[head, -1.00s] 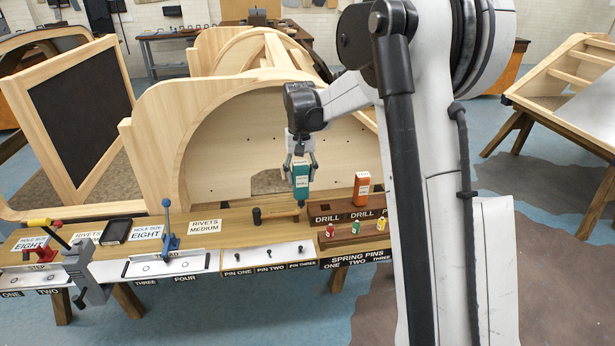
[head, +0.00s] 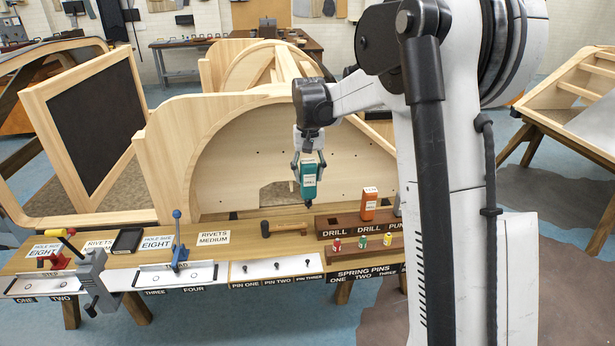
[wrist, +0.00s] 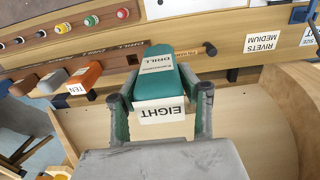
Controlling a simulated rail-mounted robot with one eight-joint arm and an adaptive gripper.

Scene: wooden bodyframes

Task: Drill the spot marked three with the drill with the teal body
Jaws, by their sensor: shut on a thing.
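My gripper (head: 308,163) is shut on the teal drill (head: 308,182). The drill hangs above the bench with its bit down, slightly tilted, behind the hammer and the drill rack. In the wrist view the teal drill (wrist: 160,72) sits between the fingers of my gripper (wrist: 161,98), with a white label reading EIGHT. The spot marked three (head: 155,279) is on a white plate (head: 190,274) shared with spot four, at the bench front left of the drill. A blue-handled clamp (head: 179,250) stands on this plate.
An orange drill (head: 369,205) stands in the wooden drill rack (head: 345,224). A hammer (head: 285,228) lies left of the rack. The wooden bodyframe panel (head: 235,160) rises behind the bench.

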